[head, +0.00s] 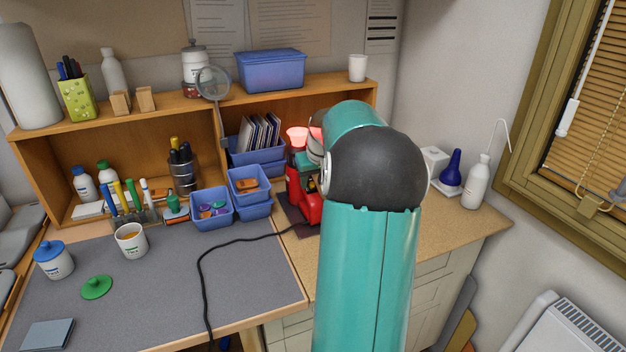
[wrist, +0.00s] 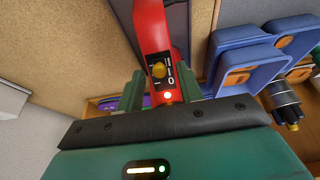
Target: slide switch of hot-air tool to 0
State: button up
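The red hot-air tool (head: 308,208) stands on a dark mat on the bench in the head view, partly hidden by my arm. In the wrist view its red body (wrist: 152,28) runs down between my fingers. Its black switch panel carries a yellow switch knob (wrist: 158,69) beside a column of marks, with 0 at the lower end. The knob sits above the 0, around the middle mark. A small light below the panel glows. My gripper (wrist: 162,90) is open, its green fingers apart on either side of the tool; whether they touch it is unclear.
Blue bins (head: 211,209) stand left of the tool, close by in the wrist view (wrist: 245,50). A black cable (head: 202,275) crosses the grey mat. A wooden shelf (head: 325,90) stands behind. A white bottle (head: 477,183) stands on the right of the bench.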

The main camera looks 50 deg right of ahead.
grip_shut()
jog(key=shift+w+d+r, duration=0.4)
jog(key=shift+w, duration=0.3)
jog(key=shift+w+d+r, duration=0.35)
jog(key=shift+w+d, duration=0.05)
jog(key=shift+w, duration=0.25)
grip_release()
jog(key=v, duration=1.4)
jog(key=shift+a+f, duration=0.1)
jog(key=shift+a, duration=0.05)
